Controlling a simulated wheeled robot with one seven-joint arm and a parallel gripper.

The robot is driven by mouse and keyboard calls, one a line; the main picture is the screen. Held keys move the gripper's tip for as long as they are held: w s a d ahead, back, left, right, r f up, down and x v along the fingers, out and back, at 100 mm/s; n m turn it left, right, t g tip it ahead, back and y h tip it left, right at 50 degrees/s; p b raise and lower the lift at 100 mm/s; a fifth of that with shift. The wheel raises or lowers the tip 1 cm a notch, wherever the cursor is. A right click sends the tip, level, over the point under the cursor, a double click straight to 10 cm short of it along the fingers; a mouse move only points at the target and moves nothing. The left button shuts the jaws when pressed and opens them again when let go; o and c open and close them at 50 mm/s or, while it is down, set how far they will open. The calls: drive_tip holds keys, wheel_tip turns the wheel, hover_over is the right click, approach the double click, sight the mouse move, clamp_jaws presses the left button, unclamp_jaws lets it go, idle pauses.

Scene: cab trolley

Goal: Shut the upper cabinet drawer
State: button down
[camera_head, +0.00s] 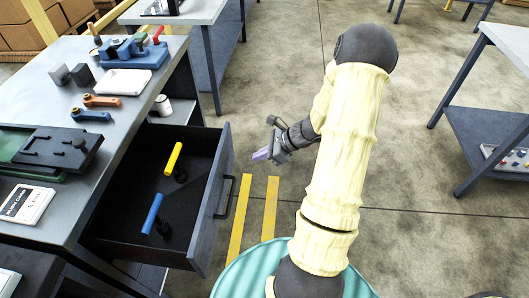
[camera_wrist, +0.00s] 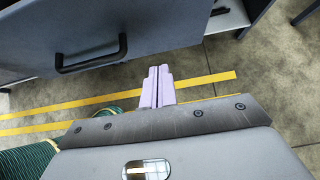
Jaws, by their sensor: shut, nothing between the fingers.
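The upper cabinet drawer (camera_head: 208,205) stands pulled out from the grey workbench cabinet, toward my arm. Inside it lie a yellow-handled tool (camera_head: 173,158) and a blue-handled tool (camera_head: 152,213). Its dark front panel has a black bar handle (camera_head: 235,185). In the wrist view the drawer front (camera_wrist: 150,28) fills the top left, with the handle (camera_wrist: 92,55) on it. My gripper (camera_head: 262,154) is to the right of the drawer front, apart from it. Its pale lilac fingers (camera_wrist: 157,86) are together and empty, below and right of the handle in the wrist view.
The bench top (camera_head: 130,135) holds a blue fixture (camera_head: 133,52), a green and black case (camera_head: 55,147) and small tools. A white-lidded can (camera_head: 162,105) stands on a shelf behind the drawer. Another table (camera_head: 490,110) is at right. Yellow floor lines (camera_head: 270,208) cross clear floor.

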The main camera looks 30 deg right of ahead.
sight(228, 164)
drive_tip(key=w+a+f, duration=0.1)
drive_tip(key=a, duration=0.1)
drive_tip(key=w+a+f, duration=0.1)
drive_tip(key=a, duration=0.1)
drive_tip(key=w+a+f, duration=0.1)
drive_tip(key=w+a, duration=0.1)
drive_tip(key=shift+w+f+b, duration=0.1)
drive_tip(key=shift+f+b, duration=0.2)
drive_tip(key=shift+f, duration=0.1)
drive_tip(key=shift+w+a, duration=0.25)
drive_tip(key=shift+w, duration=0.05)
drive_tip(key=shift+a, duration=0.2)
